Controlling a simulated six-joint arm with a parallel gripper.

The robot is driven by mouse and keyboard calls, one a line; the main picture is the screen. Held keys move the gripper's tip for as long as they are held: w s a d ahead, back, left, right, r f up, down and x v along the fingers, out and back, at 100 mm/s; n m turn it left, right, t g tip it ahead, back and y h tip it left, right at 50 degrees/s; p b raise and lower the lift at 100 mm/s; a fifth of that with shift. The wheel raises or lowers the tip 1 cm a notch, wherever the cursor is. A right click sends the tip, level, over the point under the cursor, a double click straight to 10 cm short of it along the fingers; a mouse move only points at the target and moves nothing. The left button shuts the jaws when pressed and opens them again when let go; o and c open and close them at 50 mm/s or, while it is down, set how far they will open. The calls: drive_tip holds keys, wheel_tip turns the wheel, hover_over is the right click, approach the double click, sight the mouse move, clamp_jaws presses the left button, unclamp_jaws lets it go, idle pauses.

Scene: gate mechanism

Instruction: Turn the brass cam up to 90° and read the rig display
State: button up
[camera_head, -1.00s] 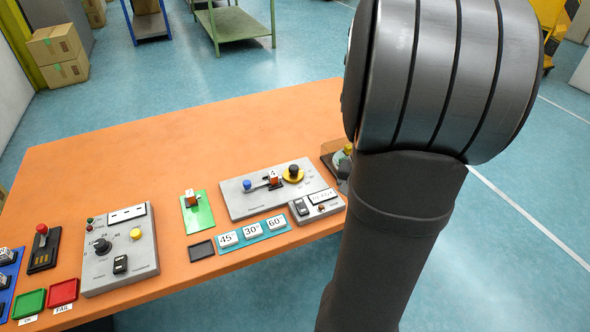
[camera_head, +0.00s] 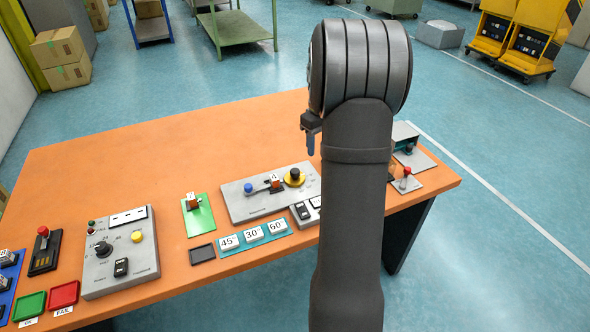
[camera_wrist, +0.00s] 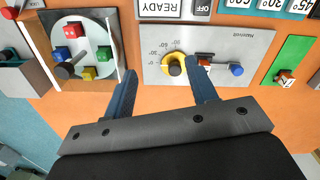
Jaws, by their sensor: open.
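The brass cam (camera_head: 295,177) is a yellow disc with a black knob on a grey rig plate (camera_head: 240,205). In the wrist view the cam (camera_wrist: 175,70) sits beside a degree scale, near a small orange block (camera_wrist: 204,60) and a blue knob (camera_wrist: 236,70). The rig display (camera_wrist: 160,8) reads READY, upside down, in the wrist view; my arm partly hides it in the head view. My gripper (camera_wrist: 162,70) is open and empty, its fingers apart at either side of the cam's left part in the picture; its height above is unclear. In the head view one finger shows (camera_head: 310,145).
A teal strip with 45°, 30° and 60° tiles (camera_head: 254,232) lies in front of the rig. A green plate (camera_head: 198,216) with an orange block stands left. A round dial with coloured blocks (camera_wrist: 82,55) is beside the rig. The table's back is clear.

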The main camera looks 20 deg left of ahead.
sight(295, 170)
drive_tip(key=w+a+n, duration=0.4)
drive_tip(key=a+n, duration=0.2)
drive_tip(key=a, duration=0.3)
wheel_tip(295, 170, down, 16)
drive_tip(key=shift+f, duration=0.2)
drive_tip(key=shift+c, duration=0.2)
drive_tip(key=c, duration=0.9)
